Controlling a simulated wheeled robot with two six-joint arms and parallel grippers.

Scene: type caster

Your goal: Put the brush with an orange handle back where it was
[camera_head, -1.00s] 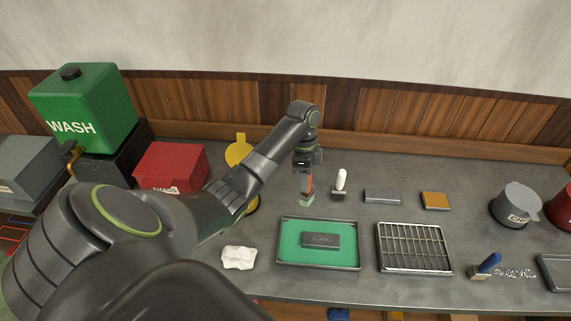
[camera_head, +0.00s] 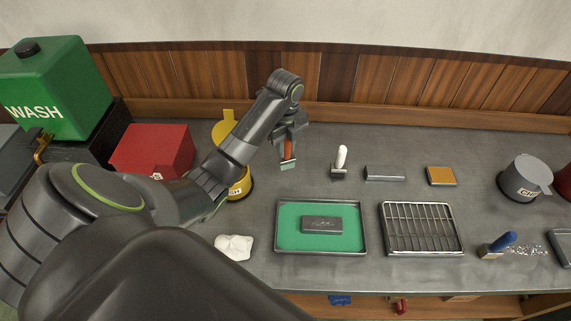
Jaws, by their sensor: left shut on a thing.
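My left gripper (camera_head: 289,136) is shut on the brush with an orange handle (camera_head: 288,150). The brush hangs upright with its pale green bristle end down. It is at the back of the grey bench, left of the white-handled brush (camera_head: 341,159) and right of the yellow container (camera_head: 240,186). I cannot tell whether its bristles touch the bench. The gripper hides the top of the handle. My right gripper is not in view.
A green-lined tray (camera_head: 278,249) holds a dark block, with a wire rack (camera_head: 422,253) to its right. A grey bar (camera_head: 384,174) and an orange-topped block (camera_head: 441,176) lie behind. A blue-handled brush (camera_head: 498,245) and white cloth (camera_head: 233,246) are nearer the front.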

